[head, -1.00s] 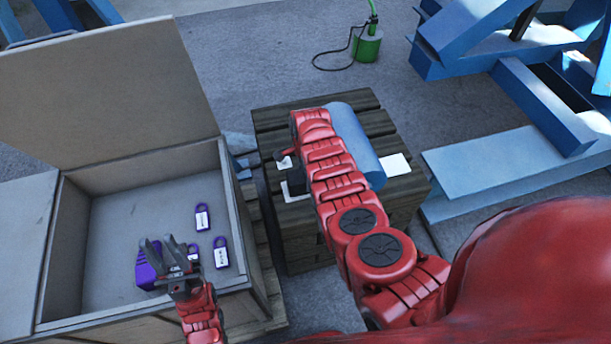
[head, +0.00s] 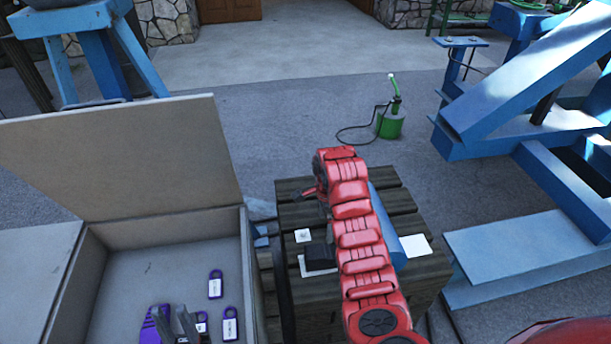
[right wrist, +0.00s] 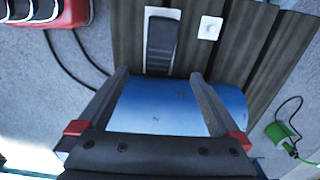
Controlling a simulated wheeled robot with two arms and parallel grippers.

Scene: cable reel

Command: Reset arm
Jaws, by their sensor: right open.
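My right gripper (right wrist: 158,76) is open, its two fingers spread above a blue cylinder (right wrist: 165,108) in the right wrist view. I see nothing held between them. In the head view the blue cylinder (head: 388,228) lies on a wooden pallet stand (head: 408,203), partly hidden behind my right arm.
Purple padlocks with white labels (head: 215,284) lie in the box. A black block (head: 320,257) and white plates (head: 417,246) are on the stand. A green canister (head: 390,125) with a hose stands behind. Blue steel beams (head: 525,245) block the right side.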

